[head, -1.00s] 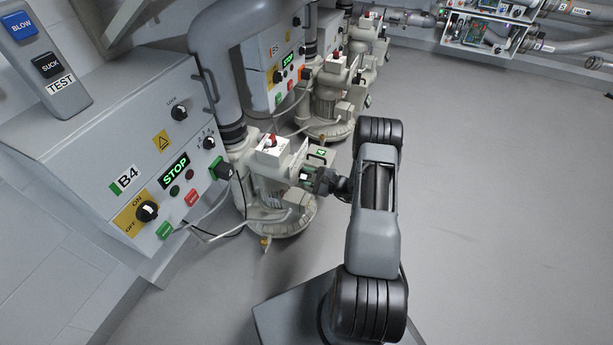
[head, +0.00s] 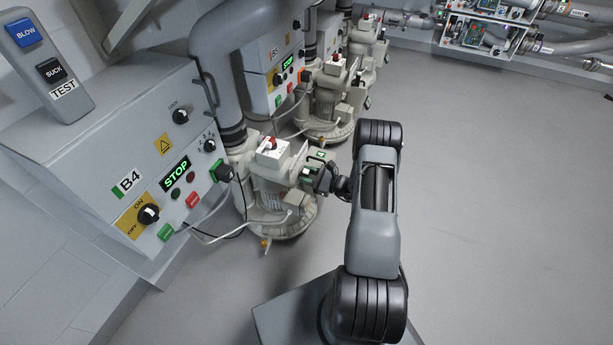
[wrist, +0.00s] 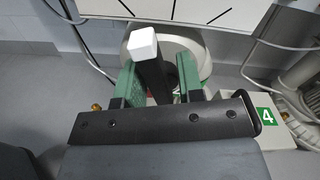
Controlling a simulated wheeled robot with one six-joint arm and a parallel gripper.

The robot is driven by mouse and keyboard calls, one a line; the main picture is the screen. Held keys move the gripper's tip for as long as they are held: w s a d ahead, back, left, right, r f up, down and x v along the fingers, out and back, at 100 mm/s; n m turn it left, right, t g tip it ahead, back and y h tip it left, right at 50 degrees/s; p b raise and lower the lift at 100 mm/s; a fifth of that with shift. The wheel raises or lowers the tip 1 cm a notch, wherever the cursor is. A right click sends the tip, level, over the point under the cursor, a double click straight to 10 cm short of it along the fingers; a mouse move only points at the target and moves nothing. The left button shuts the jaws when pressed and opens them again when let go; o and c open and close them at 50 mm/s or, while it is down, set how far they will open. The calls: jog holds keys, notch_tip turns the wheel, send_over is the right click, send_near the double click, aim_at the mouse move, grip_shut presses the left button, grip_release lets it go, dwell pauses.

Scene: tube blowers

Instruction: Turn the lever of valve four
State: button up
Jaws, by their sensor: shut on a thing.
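Valve four is the pale valve body low on the blower below the B4 box, marked by a green plate with a white 4 (head: 320,155). The plate also shows at the right of the wrist view (wrist: 266,116). The valve's lever (wrist: 150,68) is a dark bar with a white end block, upright in the wrist view. My gripper (wrist: 158,76) has its green fingers on either side of the lever and is shut on it. In the head view my gripper (head: 316,176) is at the valve's right side, and the lever is mostly hidden there.
The B4 control box (head: 150,170) has switches, buttons and a STOP display. A test panel (head: 48,62) stands on it. The B4 blower (head: 272,205) has a red-topped switch and loose cables. More blowers stand behind. Grey floor (head: 500,200) is open to the right.

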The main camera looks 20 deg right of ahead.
jog(key=m, duration=0.6)
jog(key=shift+w+d+f+m+p, duration=0.15)
jog(key=shift+w+d+m+p, duration=0.15)
jog(key=shift+d+p, duration=0.1)
jog(key=m, duration=0.3)
jog(key=shift+w+d+f, duration=0.15)
jog(key=shift+d+f+m, duration=0.1)
jog(key=shift+f+m, duration=0.1)
jog(key=shift+m, duration=1.1)
jog(key=o, duration=0.6)
jog(key=shift+w, duration=0.1)
jog(key=shift+d+r, duration=0.15)
jog(key=p+v, duration=0.2)
jog(key=v, duration=1.1)
jog(key=shift+s+p, duration=0.3)
jog(key=shift+s, duration=0.05)
